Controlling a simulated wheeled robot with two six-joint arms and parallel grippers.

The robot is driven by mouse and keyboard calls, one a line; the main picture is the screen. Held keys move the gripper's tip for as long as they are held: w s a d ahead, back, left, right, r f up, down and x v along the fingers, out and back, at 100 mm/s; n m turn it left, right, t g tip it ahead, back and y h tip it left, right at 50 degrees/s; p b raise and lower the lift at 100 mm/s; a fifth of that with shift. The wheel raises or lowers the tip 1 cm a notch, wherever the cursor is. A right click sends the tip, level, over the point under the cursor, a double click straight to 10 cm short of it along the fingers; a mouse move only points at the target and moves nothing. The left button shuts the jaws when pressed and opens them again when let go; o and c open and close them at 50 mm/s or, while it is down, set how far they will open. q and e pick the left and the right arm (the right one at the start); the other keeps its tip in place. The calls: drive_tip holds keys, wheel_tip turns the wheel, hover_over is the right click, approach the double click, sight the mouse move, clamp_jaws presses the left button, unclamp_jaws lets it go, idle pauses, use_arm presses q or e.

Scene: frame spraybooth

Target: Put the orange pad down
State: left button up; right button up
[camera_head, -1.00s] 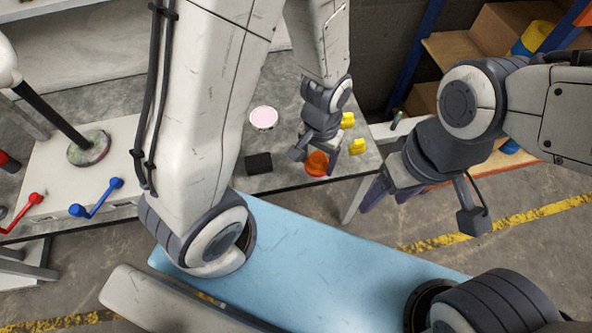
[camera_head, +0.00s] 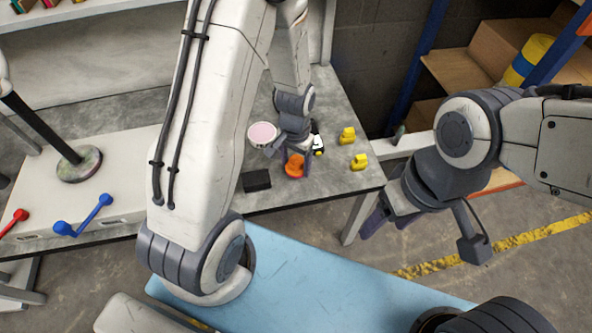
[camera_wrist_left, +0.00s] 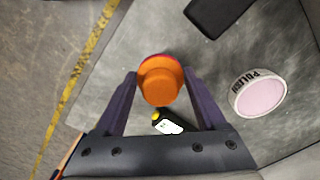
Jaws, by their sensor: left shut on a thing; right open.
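The orange pad (camera_head: 295,166) is a round orange piece with a red rim. My left gripper (camera_head: 290,163) is shut on it, over the front part of the grey bench top (camera_head: 325,185). In the left wrist view, the pad (camera_wrist_left: 160,82) sits between the two dark fingers of my left gripper (camera_wrist_left: 159,80). I cannot tell whether the pad touches the bench. My right gripper (camera_head: 425,233) is open and empty, off to the right of the bench above the floor.
A pink-topped polish tin (camera_head: 262,134) and a black block (camera_head: 257,180) are left of the pad. Yellow pieces (camera_head: 347,135) (camera_head: 359,161) and a black-and-white item (camera_head: 318,142) are to its right. Some bare bench lies in front. A blue surface (camera_head: 310,280) is nearer me.

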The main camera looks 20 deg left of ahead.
sight(296, 171)
use_arm(q)
drive_tip(key=shift+f+b, duration=0.35)
drive_tip(key=shift+f, duration=1.25)
drive_tip(key=shift+f, duration=0.1)
drive_tip(key=shift+f, duration=0.15)
drive_tip(key=o, duration=1.2)
drive_tip(key=shift+c, duration=0.2)
